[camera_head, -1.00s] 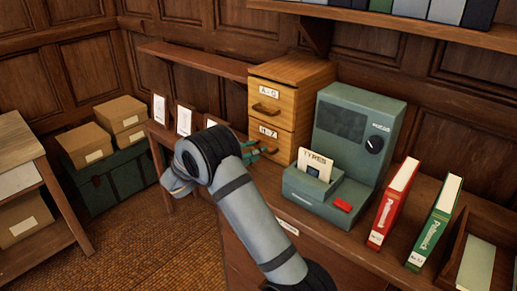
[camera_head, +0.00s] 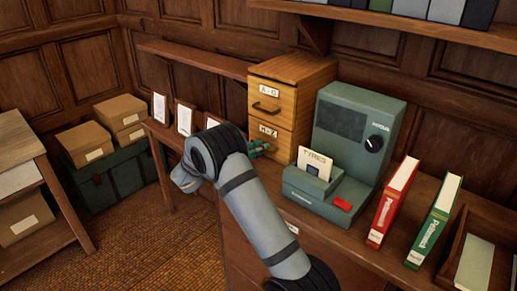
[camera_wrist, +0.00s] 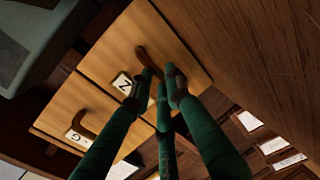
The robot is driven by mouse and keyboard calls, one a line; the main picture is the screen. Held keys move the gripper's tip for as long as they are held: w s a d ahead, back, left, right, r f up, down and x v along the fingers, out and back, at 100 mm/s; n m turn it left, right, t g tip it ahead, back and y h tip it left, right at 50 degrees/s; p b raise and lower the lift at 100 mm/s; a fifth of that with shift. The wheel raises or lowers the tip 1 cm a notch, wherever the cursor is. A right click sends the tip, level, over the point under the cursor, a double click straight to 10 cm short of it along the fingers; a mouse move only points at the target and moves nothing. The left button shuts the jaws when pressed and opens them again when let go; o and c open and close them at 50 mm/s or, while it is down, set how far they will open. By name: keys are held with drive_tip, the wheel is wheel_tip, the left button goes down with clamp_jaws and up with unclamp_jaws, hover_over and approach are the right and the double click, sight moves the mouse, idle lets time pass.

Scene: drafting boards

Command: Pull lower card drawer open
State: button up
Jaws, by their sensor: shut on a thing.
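A light wooden two-drawer card cabinet (camera_head: 305,88) stands on the desk. Its upper drawer (camera_head: 284,95) has a label and a handle, and looks closed. The lower drawer (camera_head: 282,143) sits below it, its front looking about flush with the upper one. In the wrist view, the lower drawer front (camera_wrist: 177,48) shows its label and its curved wooden handle (camera_wrist: 146,58). My gripper (camera_head: 260,148) has green fingers and is at the lower drawer's front. In the wrist view, its fingertips (camera_wrist: 162,78) are shut on this handle. The fingers partly cover the handle.
A green-grey machine (camera_head: 355,125) with a card box (camera_head: 310,180) stands close right of the cabinet. A red binder (camera_head: 393,203) and a green binder (camera_head: 434,222) stand farther right. Small framed cards (camera_head: 184,119) stand at left. A shelf (camera_head: 195,60) runs along the wall behind.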

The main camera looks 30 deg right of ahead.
clamp_jaws()
drive_tip(key=shift+a, duration=0.1)
idle(0.3)
